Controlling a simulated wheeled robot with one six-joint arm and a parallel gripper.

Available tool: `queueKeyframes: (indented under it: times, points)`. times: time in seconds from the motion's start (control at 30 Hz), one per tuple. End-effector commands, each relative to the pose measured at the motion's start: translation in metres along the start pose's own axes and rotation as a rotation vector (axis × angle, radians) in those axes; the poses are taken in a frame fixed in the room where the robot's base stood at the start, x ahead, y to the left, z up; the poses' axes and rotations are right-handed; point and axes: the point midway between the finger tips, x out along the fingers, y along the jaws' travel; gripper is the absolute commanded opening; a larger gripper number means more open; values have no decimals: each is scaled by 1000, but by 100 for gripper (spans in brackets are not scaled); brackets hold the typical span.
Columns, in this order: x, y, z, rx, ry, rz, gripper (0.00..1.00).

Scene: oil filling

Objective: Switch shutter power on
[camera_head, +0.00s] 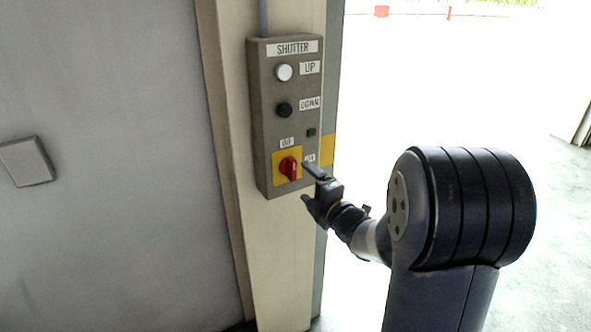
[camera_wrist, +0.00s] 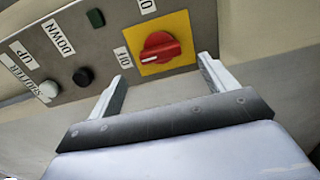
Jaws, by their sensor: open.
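The grey shutter control box (camera_head: 265,120) is fixed to a cream pillar in the head view. Its red rotary switch (camera_head: 289,168) sits on a yellow plate near the bottom of the box. In the wrist view the red switch (camera_wrist: 159,47) lies ahead of and between the fingers, with an OFF label on one side and another label, partly seen, on the other. My gripper (camera_head: 308,183) is just right of and below the switch. It also shows in the wrist view (camera_wrist: 164,80), open and empty, with its fingers apart from the knob.
The box also bears a white UP button (camera_head: 284,72), a black DOWN button (camera_head: 285,110) and a small dark green indicator (camera_head: 311,132). A grey wall is at left. A bright open doorway lies right of the pillar.

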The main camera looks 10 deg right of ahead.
Motion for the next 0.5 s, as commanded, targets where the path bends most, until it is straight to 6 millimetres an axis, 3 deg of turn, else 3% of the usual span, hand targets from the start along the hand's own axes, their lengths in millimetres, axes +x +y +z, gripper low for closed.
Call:
queueKeyframes:
  times: [0.2,0.5]
  points:
    - [39,1,-1,1,2,-2,80]
    - [64,0,0,2,1,-1,80]
